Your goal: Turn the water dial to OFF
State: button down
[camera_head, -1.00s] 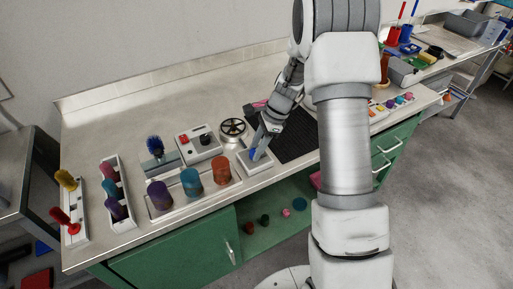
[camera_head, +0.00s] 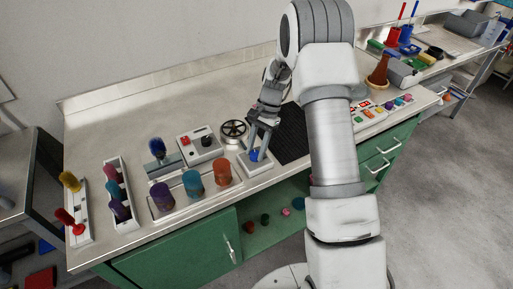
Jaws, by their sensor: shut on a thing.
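The water dial looks to be the blue knob (camera_head: 254,155) on a small pale box (camera_head: 257,168) near the front edge of the bench. My gripper (camera_head: 257,152) points down over this box, with its fingers on either side of the blue knob, shut on it. The fingers hide part of the knob. Any markings, including OFF, are too small to read.
A black handwheel (camera_head: 233,130) and a grey control box (camera_head: 199,145) with red and black knobs stand behind left. An orange cylinder (camera_head: 222,171) stands close on the left. A black mat (camera_head: 290,138) lies to the right. A brown flask (camera_head: 379,72) stands farther right.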

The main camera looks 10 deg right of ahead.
jog(key=shift+w+a+n+g+h, duration=0.1)
jog(key=shift+n+g+h, duration=0.2)
jog(key=shift+n, duration=0.8)
jog(key=shift+w+n+g+h, duration=0.15)
jog(key=shift+n+h, duration=0.25)
jog(key=shift+n, duration=0.7)
jog(key=shift+s, duration=0.1)
jog(key=shift+c, duration=2.4)
grip_release()
jog(key=p+v, duration=0.1)
jog(key=v, duration=1.6)
jog(key=shift+r, duration=0.2)
